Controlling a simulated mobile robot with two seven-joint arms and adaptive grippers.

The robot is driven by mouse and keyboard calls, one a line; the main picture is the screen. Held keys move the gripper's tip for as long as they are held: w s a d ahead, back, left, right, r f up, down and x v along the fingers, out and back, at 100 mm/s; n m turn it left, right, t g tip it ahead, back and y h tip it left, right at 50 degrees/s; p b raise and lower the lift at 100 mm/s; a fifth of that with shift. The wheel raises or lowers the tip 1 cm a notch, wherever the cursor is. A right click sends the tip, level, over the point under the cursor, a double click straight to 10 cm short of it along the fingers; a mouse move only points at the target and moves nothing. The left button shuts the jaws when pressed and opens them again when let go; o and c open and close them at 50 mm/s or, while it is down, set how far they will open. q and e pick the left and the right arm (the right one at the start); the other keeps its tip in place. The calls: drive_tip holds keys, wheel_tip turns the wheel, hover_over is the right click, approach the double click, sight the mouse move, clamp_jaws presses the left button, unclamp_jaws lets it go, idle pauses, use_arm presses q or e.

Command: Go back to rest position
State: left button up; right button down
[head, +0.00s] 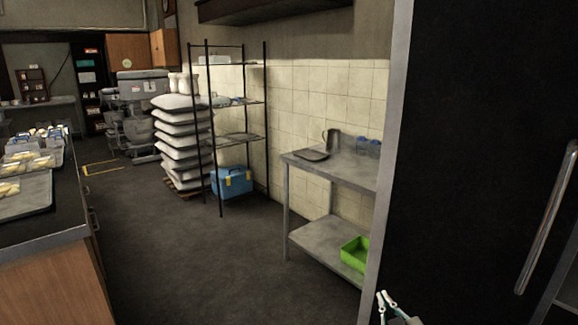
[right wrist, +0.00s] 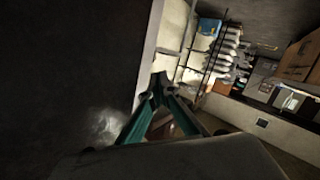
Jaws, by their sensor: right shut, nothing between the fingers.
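My right gripper (head: 385,297) shows at the bottom of the head view, right of centre, in front of the dark door's lower left edge. In the right wrist view its two green fingers (right wrist: 157,80) come together at the tips, with nothing between them. The rest of my right arm is out of the head view. My left gripper is in neither view.
A large dark door (head: 480,130) with a metal handle (head: 545,220) fills the right side. A steel table (head: 345,168) and a green bin (head: 355,252) stand beyond it. A wooden counter (head: 50,285) is at left. The floor (head: 190,255) between is clear.

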drive_tip(key=s+a+f+g+y, duration=0.1)
drive_tip(key=s+a+f+g, duration=0.1)
drive_tip(key=s+f, duration=0.9)
drive_tip(key=s+a+f+g+y, duration=0.1)
drive_tip(key=s+f+g, duration=0.2)
drive_tip(key=s+f, duration=0.9)
drive_tip(key=s, duration=0.5)
drive_tip(key=shift+s+a+m+y, duration=0.15)
drive_tip(key=shift+a+m+y, duration=0.15)
drive_tip(key=shift+a+y, duration=0.1)
